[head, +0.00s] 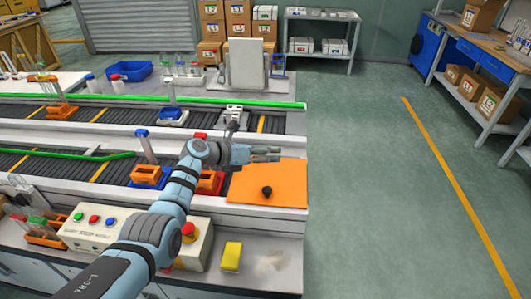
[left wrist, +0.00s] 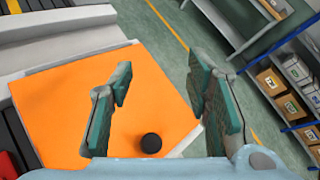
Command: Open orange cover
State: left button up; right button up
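The orange cover (head: 255,187) is a flat plate lying at the right end of the near conveyor in the head view. A black knob (head: 266,191) stands up from it. My left gripper (head: 278,154) is open and empty above the cover's far edge. In the left wrist view, the orange cover (left wrist: 90,85) fills the middle and left, and the black knob (left wrist: 151,143) shows low between the two open teal-padded fingers (left wrist: 165,105). The fingers appear apart from the knob. My right gripper is not in view.
A control box (head: 135,230) with buttons and a red emergency stop stands in front of the conveyor. A yellow block (head: 231,256) lies on the front counter. An orange holder (head: 150,173) on a blue base sits on the conveyor left of my gripper. The floor to the right is clear.

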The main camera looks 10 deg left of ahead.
pick_arm(q)
jog(key=shift+a, duration=0.1)
jog(key=v, duration=1.2)
